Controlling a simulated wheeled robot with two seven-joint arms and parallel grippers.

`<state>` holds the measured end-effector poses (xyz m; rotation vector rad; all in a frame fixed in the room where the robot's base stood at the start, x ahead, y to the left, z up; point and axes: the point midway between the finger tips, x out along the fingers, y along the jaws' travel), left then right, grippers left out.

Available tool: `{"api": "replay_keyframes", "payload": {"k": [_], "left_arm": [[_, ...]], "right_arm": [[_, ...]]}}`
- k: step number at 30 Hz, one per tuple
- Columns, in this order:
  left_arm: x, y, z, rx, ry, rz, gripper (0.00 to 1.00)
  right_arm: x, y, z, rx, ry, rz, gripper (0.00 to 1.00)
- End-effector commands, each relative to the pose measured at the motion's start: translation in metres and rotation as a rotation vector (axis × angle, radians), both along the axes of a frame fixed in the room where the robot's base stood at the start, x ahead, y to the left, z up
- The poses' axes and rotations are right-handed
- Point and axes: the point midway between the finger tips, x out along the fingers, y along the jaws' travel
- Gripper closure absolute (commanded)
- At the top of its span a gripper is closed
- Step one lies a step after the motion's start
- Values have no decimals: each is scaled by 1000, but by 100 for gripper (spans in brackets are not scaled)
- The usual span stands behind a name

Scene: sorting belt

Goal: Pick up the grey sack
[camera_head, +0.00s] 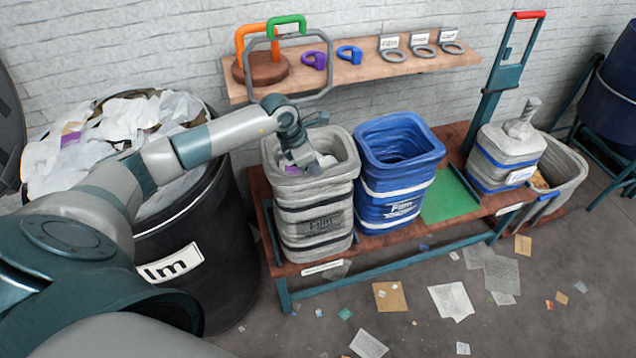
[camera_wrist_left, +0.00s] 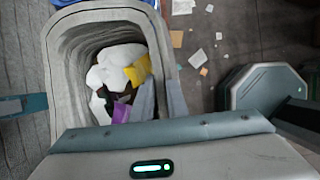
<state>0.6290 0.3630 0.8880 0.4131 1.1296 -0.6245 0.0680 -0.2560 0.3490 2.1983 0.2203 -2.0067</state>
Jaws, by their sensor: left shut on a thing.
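The grey sack (camera_head: 315,215) with dark bands and a "Film" label stands upright on the left end of the low bench. Its mouth is open and shows white, yellow and purple scraps inside. My left gripper (camera_head: 300,156) reaches down at the mouth of this sack and is shut on it; the exact grip is hard to see. In the left wrist view the sack's rim (camera_wrist_left: 56,62) fills the left and middle, and the fingertips are hidden there. My right gripper is not in view.
A blue sack (camera_head: 398,195) stands close on the right. Further right are a green plate (camera_head: 450,197) and a tied grey sack (camera_head: 505,160). A shelf (camera_head: 350,72) with handles and rings is behind. A black bin (camera_head: 205,265) full of white film stands left. Paper scraps litter the floor.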

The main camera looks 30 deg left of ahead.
Motion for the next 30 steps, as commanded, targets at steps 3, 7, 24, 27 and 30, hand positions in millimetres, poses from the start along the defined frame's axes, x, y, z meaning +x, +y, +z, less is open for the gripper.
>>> {"api": "replay_keyframes", "payload": {"k": [3,7,24,27,30], "left_arm": [[3,1,20,1,-11,0,100],[3,1,36,1,-11,0,100],[2,1,51,1,-9,0,100],[2,1,51,1,-9,0,100],[2,1,51,0,-8,-1,100]], "right_arm": [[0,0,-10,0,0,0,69],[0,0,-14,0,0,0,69],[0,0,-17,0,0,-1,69],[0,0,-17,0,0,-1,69],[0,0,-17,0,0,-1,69]]}}
